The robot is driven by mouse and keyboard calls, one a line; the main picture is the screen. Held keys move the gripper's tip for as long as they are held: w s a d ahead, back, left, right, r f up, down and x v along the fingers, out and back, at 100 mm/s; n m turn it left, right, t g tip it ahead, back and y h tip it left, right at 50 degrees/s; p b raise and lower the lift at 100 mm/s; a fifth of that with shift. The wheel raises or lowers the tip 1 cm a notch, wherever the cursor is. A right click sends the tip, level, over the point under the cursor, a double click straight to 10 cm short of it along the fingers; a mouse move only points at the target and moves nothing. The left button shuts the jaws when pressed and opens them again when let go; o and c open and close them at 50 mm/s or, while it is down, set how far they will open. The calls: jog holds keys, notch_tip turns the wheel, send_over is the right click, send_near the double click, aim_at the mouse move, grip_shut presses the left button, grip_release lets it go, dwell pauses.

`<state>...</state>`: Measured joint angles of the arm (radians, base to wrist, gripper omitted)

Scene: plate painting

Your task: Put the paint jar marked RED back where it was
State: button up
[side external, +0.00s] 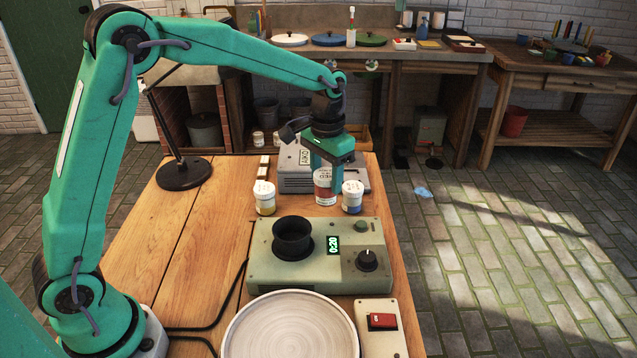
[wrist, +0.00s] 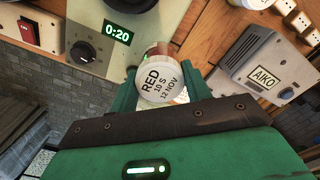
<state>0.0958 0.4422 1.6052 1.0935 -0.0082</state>
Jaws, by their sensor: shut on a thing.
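My gripper (side external: 325,165) is shut on this jar from above, with one finger on each side in the wrist view (wrist: 158,92). The jar is upright, between a yellow paint jar (side external: 265,198) on its left and a blue paint jar (side external: 352,197) on its right. I cannot tell whether its base touches the wooden table (side external: 190,230).
A green-grey machine (side external: 270,265) with a black cup (side external: 292,238), a knob and a "0:20" display stands in front of the jars. A grey box marked OKIY or AIKO (side external: 295,180) stands behind. A round plate (side external: 290,330) and red switch (side external: 382,321) are nearest.

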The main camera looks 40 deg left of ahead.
jog(key=w+a+f, duration=0.4)
jog(key=a+f, duration=0.2)
jog(key=a, duration=0.3)
jog(key=shift+w+a+f, duration=0.15)
jog(key=shift+w+a, duration=0.1)
jog(key=shift+w, duration=0.05)
jog(key=shift+f, duration=2)
jog(key=shift+f, duration=0.1)
jog(key=o, duration=1.1)
